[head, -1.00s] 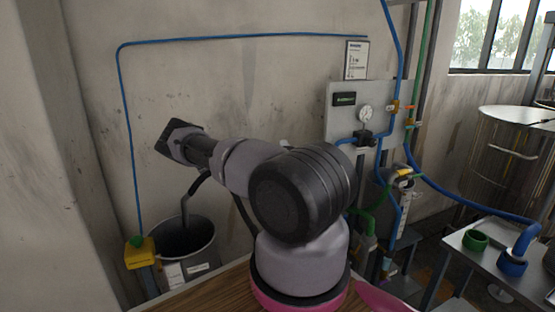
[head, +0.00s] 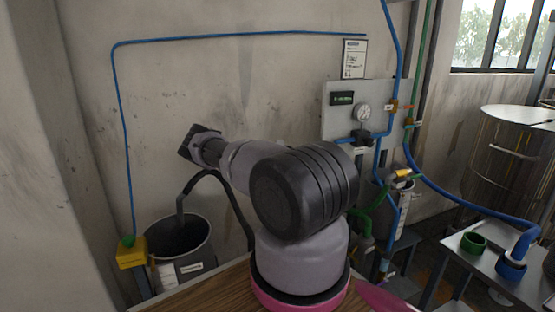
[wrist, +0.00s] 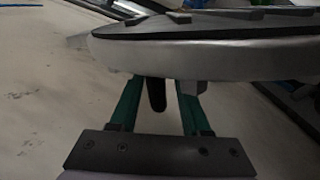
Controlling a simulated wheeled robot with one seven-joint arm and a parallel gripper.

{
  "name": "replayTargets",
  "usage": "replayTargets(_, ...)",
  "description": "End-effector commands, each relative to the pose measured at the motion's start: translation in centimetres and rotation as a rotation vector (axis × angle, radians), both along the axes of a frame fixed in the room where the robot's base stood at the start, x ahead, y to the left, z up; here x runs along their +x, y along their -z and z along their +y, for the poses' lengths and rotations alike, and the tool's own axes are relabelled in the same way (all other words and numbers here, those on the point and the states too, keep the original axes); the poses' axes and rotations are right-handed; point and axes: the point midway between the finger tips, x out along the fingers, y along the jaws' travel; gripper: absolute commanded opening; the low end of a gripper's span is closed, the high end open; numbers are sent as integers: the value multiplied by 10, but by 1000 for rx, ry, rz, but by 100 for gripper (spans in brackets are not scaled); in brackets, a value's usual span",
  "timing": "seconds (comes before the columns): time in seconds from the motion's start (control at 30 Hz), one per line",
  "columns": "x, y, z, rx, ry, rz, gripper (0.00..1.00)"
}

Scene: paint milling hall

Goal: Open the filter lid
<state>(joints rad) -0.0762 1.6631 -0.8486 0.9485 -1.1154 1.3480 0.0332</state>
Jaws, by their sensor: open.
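In the wrist view my gripper (wrist: 158,88) has two green fingers standing apart on a dark mounting plate. A large round grey body (wrist: 215,62) with a dark top (wrist: 230,27) spans the frame just beyond the fingertips. I cannot tell whether it is the filter lid. A short dark peg (wrist: 156,95) shows between the fingers, apparently not gripped. No filter lid is clearly identifiable in the head view.
A grey bucket (head: 208,250) with a black hose (head: 228,195) stands below my arm, beside a yellow block (head: 131,252). A panel with a gauge (head: 363,113) and pipes is on the wall. Right are a bench (head: 455,250) and a metal drum (head: 500,165).

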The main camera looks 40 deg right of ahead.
Motion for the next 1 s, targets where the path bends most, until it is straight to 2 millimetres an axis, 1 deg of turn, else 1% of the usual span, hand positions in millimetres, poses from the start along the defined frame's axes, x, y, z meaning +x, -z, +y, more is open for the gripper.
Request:
replayTargets(0.3, -1, 0, -3, 0, 0, 0, 47)
replayTargets(0.37, -1, 0, -3, 0, 0, 0, 24)
replayTargets(0.4, -1, 0, -3, 0, 0, 0, 9)
replayTargets(0.43, -1, 0, -3, 0, 0, 0, 0)
replayTargets(1.0, -2, 1, -2, 1, 1, 1, 0)
